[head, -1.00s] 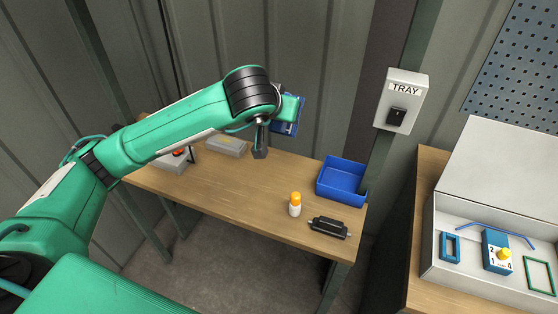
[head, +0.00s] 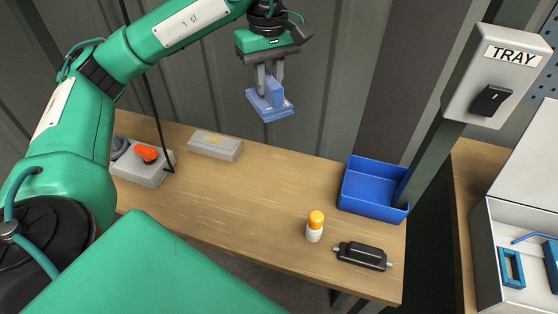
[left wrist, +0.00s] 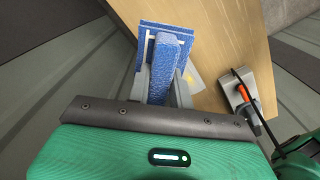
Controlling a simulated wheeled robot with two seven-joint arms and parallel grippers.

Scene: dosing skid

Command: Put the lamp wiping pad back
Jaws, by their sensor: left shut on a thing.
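The lamp wiping pad, a blue block with a flat plate and a raised grip (head: 270,108), is held in my left gripper (head: 271,84). The gripper points down, its fingers on either side of the grip. The pad hangs in the air, slightly tilted, above the back edge of the table and apart from it. In the left wrist view the pad (left wrist: 167,48) sits between the fingers, with the table top beyond it. My right gripper is not in view.
A TRAY switch box (head: 497,75) is on a post. The table's middle is clear.

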